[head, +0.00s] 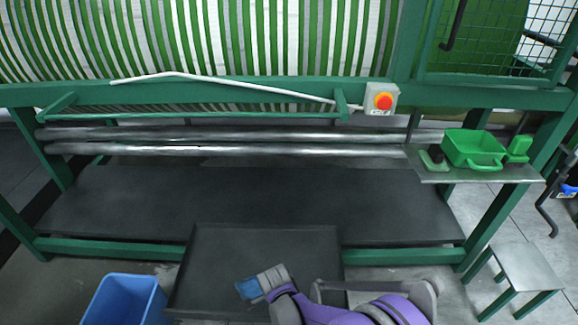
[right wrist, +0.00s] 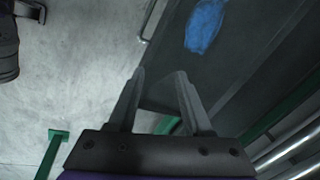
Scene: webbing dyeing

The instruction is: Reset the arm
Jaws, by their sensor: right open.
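My right arm comes in from the bottom right of the head view. Its grey gripper (head: 264,283) is over the dark tray, pointing left. In the right wrist view my right gripper (right wrist: 157,76) has its two fingers spread apart with nothing between them. A blue object (head: 248,290) shows just beyond the fingertips in the head view. It also shows as a blue patch (right wrist: 205,26) on a dark surface in the right wrist view, apart from the fingers. What it is cannot be told. My left gripper is not in view.
The dark tray (head: 215,250) stands before the green machine frame (head: 100,245). A blue bin (head: 125,300) stands at the lower left. A green container (head: 473,150) rests on a shelf (head: 480,178) at the right. A small stool (head: 525,266) stands below on open floor.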

